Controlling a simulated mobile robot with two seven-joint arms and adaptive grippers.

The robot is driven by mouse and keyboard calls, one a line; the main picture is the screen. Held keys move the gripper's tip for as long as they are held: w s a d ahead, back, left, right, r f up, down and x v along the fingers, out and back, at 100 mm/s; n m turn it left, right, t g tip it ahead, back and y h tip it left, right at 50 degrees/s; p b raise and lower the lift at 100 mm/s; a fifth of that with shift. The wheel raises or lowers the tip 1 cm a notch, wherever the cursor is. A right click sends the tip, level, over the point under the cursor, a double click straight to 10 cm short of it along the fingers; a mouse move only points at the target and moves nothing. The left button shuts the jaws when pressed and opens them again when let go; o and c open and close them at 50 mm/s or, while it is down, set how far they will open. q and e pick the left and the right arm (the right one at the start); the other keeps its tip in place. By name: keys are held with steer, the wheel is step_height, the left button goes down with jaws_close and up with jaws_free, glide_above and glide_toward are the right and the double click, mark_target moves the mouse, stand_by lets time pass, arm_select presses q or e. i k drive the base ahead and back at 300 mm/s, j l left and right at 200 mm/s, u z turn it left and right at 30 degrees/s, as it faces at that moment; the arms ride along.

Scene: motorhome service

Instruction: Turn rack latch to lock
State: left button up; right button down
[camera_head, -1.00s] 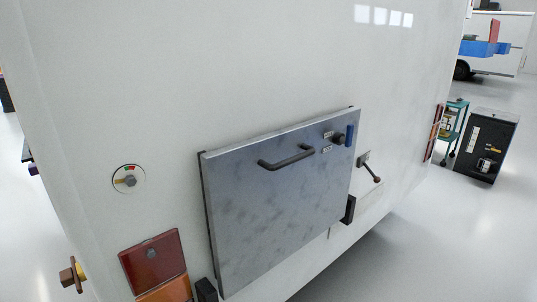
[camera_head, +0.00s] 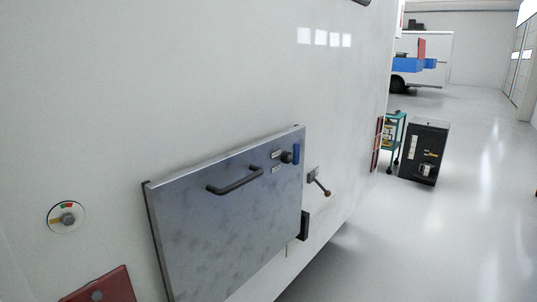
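A grey metal panel (camera_head: 225,225) with a dark bar handle (camera_head: 236,182) sits on the white motorhome wall. A lever with a brown tip (camera_head: 319,182) slants down to the right on the wall beside the panel. A round dial (camera_head: 66,218) with red and green marks is at the left. I cannot tell which of these is the rack latch. Neither gripper is in view.
A dark red panel (camera_head: 105,287) is at the lower left. A teal cart (camera_head: 393,140) and a black cabinet (camera_head: 424,152) stand beyond the wall's far end. Another white vehicle (camera_head: 433,62) is at the back. The floor (camera_head: 440,240) at the right is clear.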

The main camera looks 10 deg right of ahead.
mark_target(294, 159)
steer(key=i+l+u, duration=0.1)
steer(key=l, duration=0.3)
steer(key=i+l+u, duration=0.1)
steer(key=l, duration=0.3)
steer(key=i+l, duration=0.25)
steer(key=l, duration=0.2)
steer(key=i+l+u, duration=0.15)
steer(key=l, duration=0.25)
